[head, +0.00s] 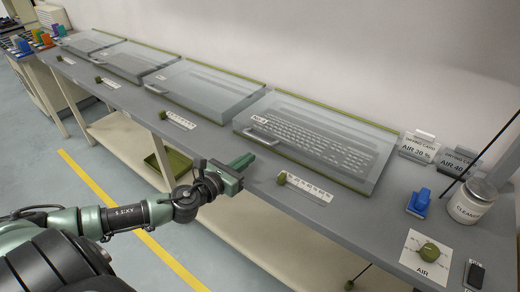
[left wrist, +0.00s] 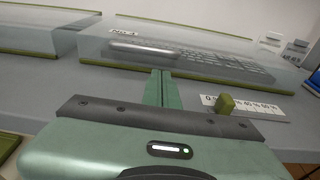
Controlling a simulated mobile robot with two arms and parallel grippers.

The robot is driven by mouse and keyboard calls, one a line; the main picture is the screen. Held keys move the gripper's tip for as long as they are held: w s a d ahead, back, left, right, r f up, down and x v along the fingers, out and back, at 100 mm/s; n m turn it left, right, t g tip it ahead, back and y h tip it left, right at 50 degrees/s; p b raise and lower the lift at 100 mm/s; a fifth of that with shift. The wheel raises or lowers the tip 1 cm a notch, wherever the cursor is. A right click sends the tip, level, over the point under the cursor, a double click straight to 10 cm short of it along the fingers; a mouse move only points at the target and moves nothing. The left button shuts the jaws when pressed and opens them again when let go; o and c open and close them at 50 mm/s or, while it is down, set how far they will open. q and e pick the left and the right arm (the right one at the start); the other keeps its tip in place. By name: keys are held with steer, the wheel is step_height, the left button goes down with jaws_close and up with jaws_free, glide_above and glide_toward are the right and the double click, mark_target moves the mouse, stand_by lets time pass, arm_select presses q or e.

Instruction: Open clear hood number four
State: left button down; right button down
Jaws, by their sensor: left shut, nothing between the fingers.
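Clear hood number four (head: 318,138) is the nearest in a row of clear hoods on the grey bench, with a "No.4" label, a handle on its front face and a keyboard under it. It is closed. It also shows in the left wrist view (left wrist: 190,48), with its handle (left wrist: 143,50) just beyond the fingers. My left gripper (head: 244,161) is shut and empty, in front of the hood near its lower left front edge. It also shows in the left wrist view (left wrist: 162,88), pointing at the hood. My right gripper is not in view.
A slider scale with a green knob (head: 282,178) lies in front of the hood. To the right are drying cards (head: 418,147), a blue item (head: 419,202), a cleaner jar (head: 471,202) and an AIR pad with a green knob (head: 429,252). Other closed hoods (head: 204,88) stand to the left.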

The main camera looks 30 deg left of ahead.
arm_select(q)
steer(key=w, duration=0.4)
steer(key=w+f+p, duration=0.1)
steer(key=w, duration=0.1)
steer(key=shift+w+d, duration=0.25)
steer(key=shift+w, duration=0.1)
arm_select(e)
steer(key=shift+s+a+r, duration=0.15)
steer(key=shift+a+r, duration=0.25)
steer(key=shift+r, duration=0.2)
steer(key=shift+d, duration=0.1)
